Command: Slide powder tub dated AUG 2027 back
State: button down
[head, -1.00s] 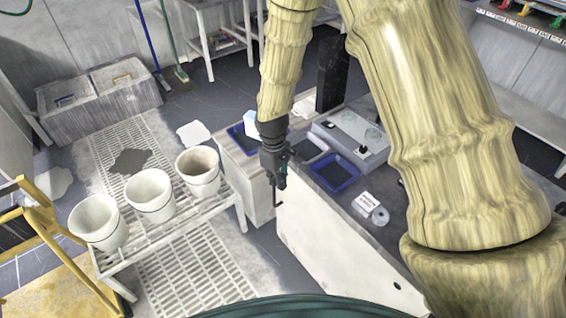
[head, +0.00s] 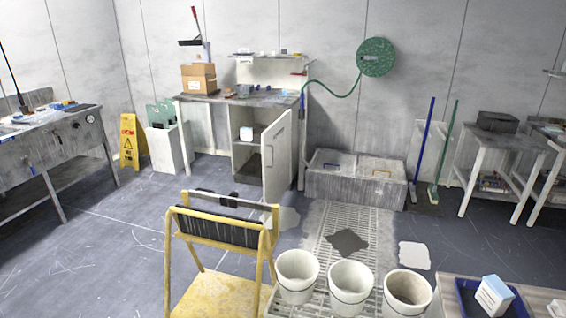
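No tub with a readable AUG 2027 date shows in the head view. A small white container (head: 246,134) stands on the inner shelf of an open cabinet (head: 243,168) by the back wall. It is too small to tell whether it is a powder tub. The cabinet door (head: 277,158) stands open toward me. My gripper is not in view.
A yellow step stool (head: 222,285) stands in front, between me and the cabinet. Several pale buckets, one here (head: 297,275), line the bottom. A white-and-blue carton (head: 494,295) sits in a blue tray at lower right. Open floor (head: 110,240) lies at left.

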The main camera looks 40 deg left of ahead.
aim_at(246, 134)
jog(key=u, duration=2.75)
jog(key=i, duration=4.85)
jog(key=z, duration=2.05)
jog(key=i, duration=1.7)
